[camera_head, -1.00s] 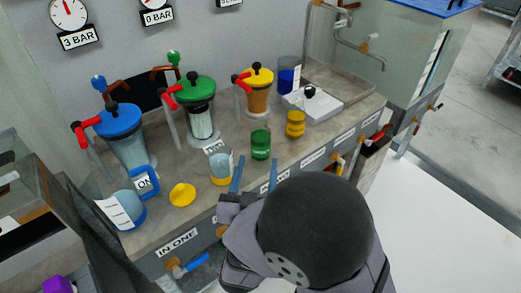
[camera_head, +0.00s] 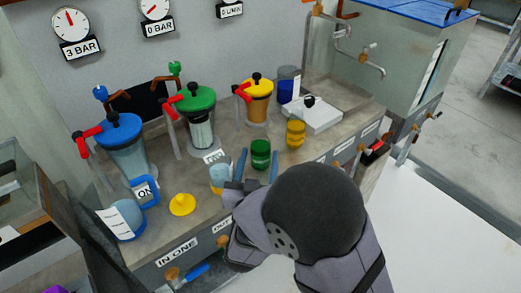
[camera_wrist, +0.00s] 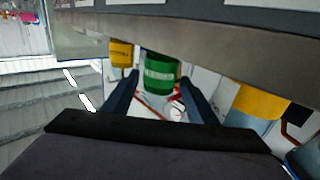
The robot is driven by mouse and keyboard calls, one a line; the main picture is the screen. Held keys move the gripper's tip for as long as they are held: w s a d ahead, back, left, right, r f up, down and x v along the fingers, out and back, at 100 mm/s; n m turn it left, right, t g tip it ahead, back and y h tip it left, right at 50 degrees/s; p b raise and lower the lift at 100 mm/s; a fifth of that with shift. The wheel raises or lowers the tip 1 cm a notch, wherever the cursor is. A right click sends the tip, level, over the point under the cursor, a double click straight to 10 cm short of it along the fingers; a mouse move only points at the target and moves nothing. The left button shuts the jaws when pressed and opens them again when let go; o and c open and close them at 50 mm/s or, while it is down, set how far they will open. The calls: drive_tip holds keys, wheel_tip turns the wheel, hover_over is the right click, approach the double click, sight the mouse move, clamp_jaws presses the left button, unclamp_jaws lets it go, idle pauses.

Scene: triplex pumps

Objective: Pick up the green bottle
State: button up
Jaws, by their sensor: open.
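The green bottle (camera_head: 260,154) stands upright on the bench, near its front edge. It also shows in the wrist view (camera_wrist: 161,73), upside down, between the two blue fingers. My gripper (camera_head: 259,168) is open, with its blue fingers apart and pointing at the bottle from the front. In the head view one finger is left of the bottle and the other is at its lower right. The jaws are not shut on it. I cannot tell whether either finger touches it.
A yellow bottle (camera_head: 296,133) stands to the right. A clear, yellow-based cup (camera_head: 219,176) is close to the left finger. A yellow funnel-like piece (camera_head: 182,204) lies further left. Pumps with blue (camera_head: 119,127), green (camera_head: 194,98) and yellow (camera_head: 258,87) lids stand behind.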

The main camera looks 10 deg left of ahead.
drive_tip(key=shift+w, duration=0.65)
drive_tip(key=shift+c, duration=0.3)
drive_tip(key=c, duration=0.9)
drive_tip(key=shift+r, duration=0.3)
drive_tip(key=shift+r+p, duration=0.95)
drive_tip(key=shift+r, duration=3.7)
drive_tip(key=shift+r, duration=0.1)
